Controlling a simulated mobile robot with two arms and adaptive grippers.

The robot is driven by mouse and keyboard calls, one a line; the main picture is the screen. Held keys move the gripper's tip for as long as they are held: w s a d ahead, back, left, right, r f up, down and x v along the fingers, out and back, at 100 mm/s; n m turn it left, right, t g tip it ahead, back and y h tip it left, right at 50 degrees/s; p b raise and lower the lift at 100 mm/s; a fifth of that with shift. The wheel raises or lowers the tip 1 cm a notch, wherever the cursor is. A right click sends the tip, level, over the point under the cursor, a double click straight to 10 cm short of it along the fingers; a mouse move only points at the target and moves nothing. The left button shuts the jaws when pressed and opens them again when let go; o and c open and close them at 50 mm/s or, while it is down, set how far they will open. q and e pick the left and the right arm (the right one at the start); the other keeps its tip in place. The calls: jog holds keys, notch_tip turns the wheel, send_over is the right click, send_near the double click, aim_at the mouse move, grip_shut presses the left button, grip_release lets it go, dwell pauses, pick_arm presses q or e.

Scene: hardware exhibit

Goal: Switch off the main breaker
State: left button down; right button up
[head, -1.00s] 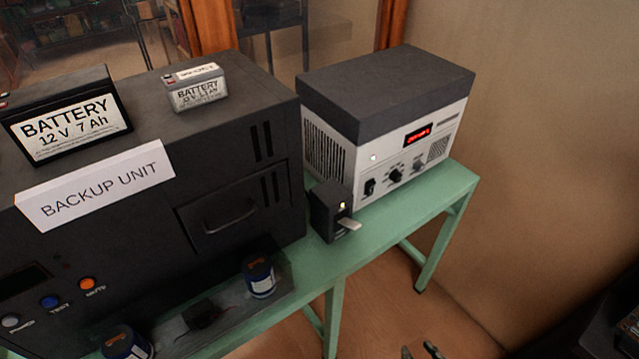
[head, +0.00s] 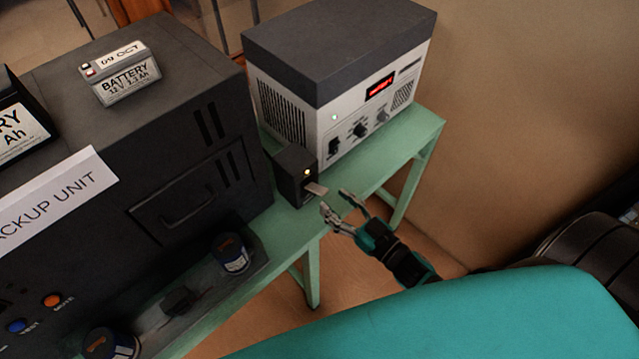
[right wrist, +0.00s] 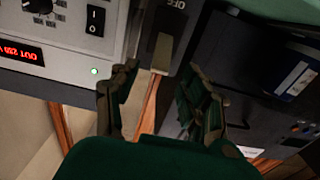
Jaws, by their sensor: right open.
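The main breaker appears to be the small black box (head: 292,172) on the green bench, between the backup unit and the white power supply. In the right wrist view the lever (right wrist: 162,54) shows ahead between the open fingers of my gripper (right wrist: 158,88), and the word OFF is on the box (right wrist: 184,24). My left gripper is not in view.
The white power supply (head: 350,135), with a red display and dark top, stands behind the breaker. The black backup unit (head: 150,160) stands left with batteries on top. A blue can (head: 230,254) is in front of it. The bench (head: 408,150) is clear right of the breaker.

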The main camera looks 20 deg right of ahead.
aim_at(324, 194)
jog(key=p+x, duration=0.1)
jog(key=x, duration=0.5)
jog(key=shift+w, duration=0.1)
jog(key=shift+c, duration=0.2)
grip_shut()
